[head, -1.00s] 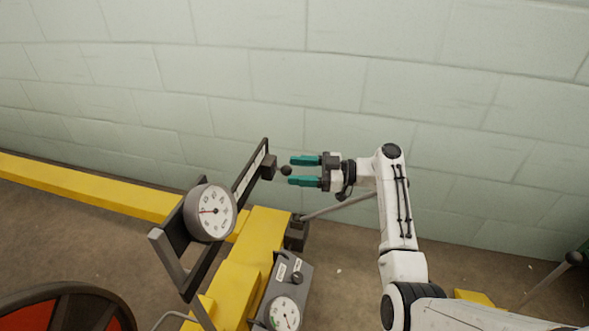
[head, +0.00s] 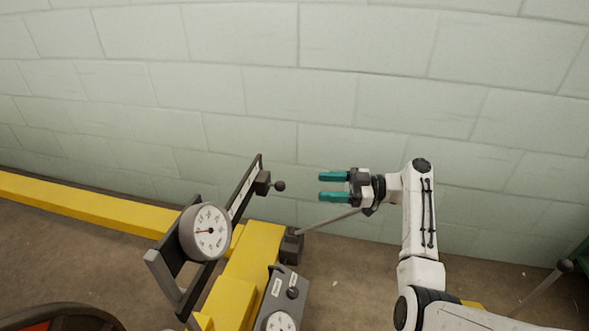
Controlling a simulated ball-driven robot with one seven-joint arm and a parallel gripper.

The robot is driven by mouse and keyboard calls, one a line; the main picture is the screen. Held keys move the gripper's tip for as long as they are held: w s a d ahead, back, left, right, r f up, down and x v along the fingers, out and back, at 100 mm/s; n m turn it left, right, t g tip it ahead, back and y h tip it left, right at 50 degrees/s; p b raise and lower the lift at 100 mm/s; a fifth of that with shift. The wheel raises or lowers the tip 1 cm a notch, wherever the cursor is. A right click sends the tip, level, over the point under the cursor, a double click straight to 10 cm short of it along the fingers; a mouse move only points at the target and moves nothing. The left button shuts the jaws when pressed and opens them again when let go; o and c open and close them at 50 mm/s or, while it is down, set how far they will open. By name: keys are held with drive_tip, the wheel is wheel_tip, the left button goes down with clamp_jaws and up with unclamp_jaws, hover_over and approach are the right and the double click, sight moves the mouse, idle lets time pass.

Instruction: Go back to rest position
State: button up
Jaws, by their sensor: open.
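My gripper (head: 333,187) is at the middle of the head view, with two teal fingers pointing left. The fingers are apart and nothing is between them. A dark round knob (head: 280,186) on a dark block sits to the left of the fingertips, with a clear gap between. The block is fixed to a dark slanted bar (head: 240,195) that carries a round white dial gauge (head: 205,231).
A yellow beam (head: 85,208) runs along the floor at left, and a yellow frame (head: 255,250) stands under the gauge. A grey box (head: 283,296) with a dial is at lower middle. A lever rod (head: 328,220) passes below my gripper. A pale block wall (head: 300,75) is behind.

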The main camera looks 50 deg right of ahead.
drive_tip(key=s+a+f+m+g+h, duration=0.1)
drive_tip(key=s+a+f+m+g, duration=0.15)
drive_tip(key=a+f, duration=0.45)
drive_tip(key=s+a+f+m+g+h, duration=0.1)
drive_tip(key=s+a+f+g, duration=0.1)
drive_tip(key=a+f+g, duration=0.35)
drive_tip(key=s+a+f+m+g+h, duration=0.25)
drive_tip(key=s+a+f, duration=0.2)
drive_tip(key=s, duration=0.35)
drive_tip(key=s+a+f+m+g+h, duration=0.2)
drive_tip(key=s+a+f+m+h, duration=0.15)
drive_tip(key=s+a, duration=0.35)
drive_tip(key=s+r+m+h, duration=0.1)
drive_tip(key=s+r+h, duration=0.3)
drive_tip(key=s, duration=0.4)
wheel_tip(320, 180, up, 30)
drive_tip(key=p, duration=3)
drive_tip(key=shift+w+d+r+p, duration=0.25)
drive_tip(key=shift+w+p, duration=0.1)
